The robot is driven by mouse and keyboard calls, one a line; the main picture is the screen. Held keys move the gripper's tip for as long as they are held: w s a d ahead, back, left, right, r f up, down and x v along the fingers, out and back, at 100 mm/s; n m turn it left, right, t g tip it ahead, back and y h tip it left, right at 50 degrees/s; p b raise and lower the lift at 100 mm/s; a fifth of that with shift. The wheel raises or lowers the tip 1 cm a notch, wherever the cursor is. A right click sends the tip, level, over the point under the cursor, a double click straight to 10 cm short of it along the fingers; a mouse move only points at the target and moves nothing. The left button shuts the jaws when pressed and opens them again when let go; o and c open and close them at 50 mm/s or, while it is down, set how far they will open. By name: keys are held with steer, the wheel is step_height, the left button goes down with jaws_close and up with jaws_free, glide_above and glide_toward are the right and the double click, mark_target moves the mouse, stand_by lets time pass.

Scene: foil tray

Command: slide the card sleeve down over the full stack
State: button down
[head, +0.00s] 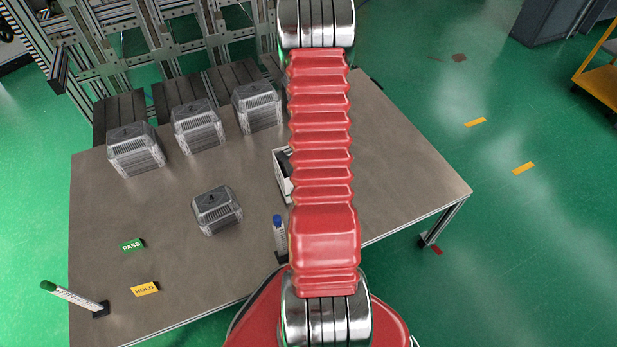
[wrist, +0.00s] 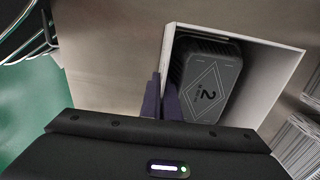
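The white card sleeve (head: 283,178) stands at the table's middle in the head view, partly hidden behind my arm. In the wrist view the card sleeve (wrist: 283,72) is an open white box shape. A dark foil-tray stack (wrist: 208,82) with a diamond and the mark "2" shows inside its walls. How far the sleeve reaches down around the stack I cannot tell. My gripper (wrist: 161,96) has its two dark purple fingers close together on either side of the sleeve's left wall, shut on it. My gripper is hidden in the head view.
Three stacks (head: 198,127) stand in a row at the back of the table (head: 105,210). Another stack (head: 217,211), marked "4", stands in front. PASS (head: 132,245) and HOLD (head: 145,289) signs, a green-capped marker (head: 72,295) and a blue-capped marker (head: 278,235) stand nearer the front.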

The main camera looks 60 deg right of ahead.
steer(key=shift+s+a+f, duration=0.1)
steer(key=shift+s+f, duration=0.3)
steer(key=shift+f, duration=0.45)
steer(key=shift+w+f, duration=0.1)
steer(key=shift+w, duration=0.35)
steer(key=c, duration=2.1)
jaws_free()
steer(key=shift+o, duration=0.3)
steer(key=shift+s+r, duration=0.15)
steer(key=shift+r, duration=0.45)
steer(key=shift+o, duration=0.3)
steer(key=shift+w+r, duration=0.25)
steer(key=shift+w, duration=0.1)
steer(key=r, duration=1.4)
steer(key=shift+s, duration=0.25)
